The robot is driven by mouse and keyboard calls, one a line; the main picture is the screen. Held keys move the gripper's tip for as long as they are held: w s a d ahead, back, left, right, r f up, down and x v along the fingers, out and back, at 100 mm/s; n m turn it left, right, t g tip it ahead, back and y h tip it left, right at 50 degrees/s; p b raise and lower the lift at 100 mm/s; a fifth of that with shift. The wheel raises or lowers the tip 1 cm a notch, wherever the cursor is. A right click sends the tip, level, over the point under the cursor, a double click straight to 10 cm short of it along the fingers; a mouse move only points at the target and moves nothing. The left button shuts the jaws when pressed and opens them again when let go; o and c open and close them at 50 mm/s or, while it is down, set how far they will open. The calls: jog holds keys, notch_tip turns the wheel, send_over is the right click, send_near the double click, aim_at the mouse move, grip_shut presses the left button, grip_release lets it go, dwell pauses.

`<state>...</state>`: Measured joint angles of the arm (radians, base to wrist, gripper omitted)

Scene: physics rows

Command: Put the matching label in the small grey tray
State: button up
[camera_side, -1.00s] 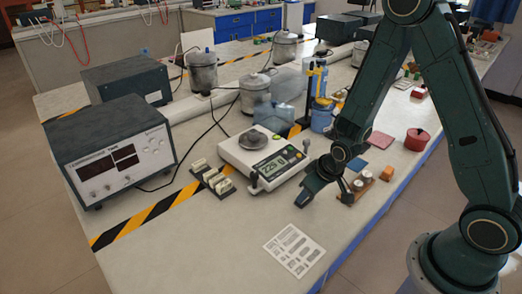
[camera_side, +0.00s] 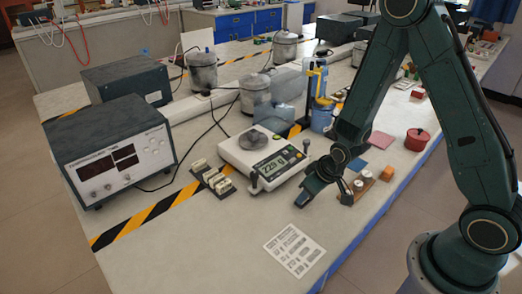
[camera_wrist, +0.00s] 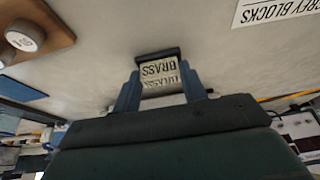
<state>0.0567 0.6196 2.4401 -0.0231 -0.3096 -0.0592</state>
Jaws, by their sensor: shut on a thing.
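My gripper (camera_wrist: 160,92) is shut on a small white label (camera_wrist: 158,70) with a dark edge. The word BRASS shows on it upside down in the wrist view, with a second copy below it. In the side view my gripper (camera_side: 322,180) hangs over the bench to the right of the scale; the label cannot be made out there. A dark rack (camera_side: 225,191) holds several white labels left of the scale. The white scale (camera_side: 240,158) carries a dark round thing (camera_side: 253,138) and has a lit green display. I cannot pick out a small grey tray with certainty.
A wooden board (camera_side: 365,181) with metal weights sits right beside my gripper. A printed sheet (camera_side: 294,250) lies in front; its edge in the wrist view (camera_wrist: 275,10) reads GREY BLOCKS. An orange block (camera_side: 388,174) and red pot (camera_side: 417,139) lie right. Bench between scale and sheet is clear.

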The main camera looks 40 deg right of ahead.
jog(key=shift+f, duration=0.2)
jog(key=o, duration=1.4)
jog(key=shift+c, duration=0.2)
jog(key=shift+r, duration=0.15)
notch_tip(320, 180, up, 8)
dwell(0.6)
jog(key=s+a+v, duration=0.1)
jog(key=v, duration=1.5)
jog(key=s+r+t, duration=0.1)
jog(key=s+r, duration=0.6)
jog(key=s, duration=0.5)
jog(key=shift+a, duration=0.25)
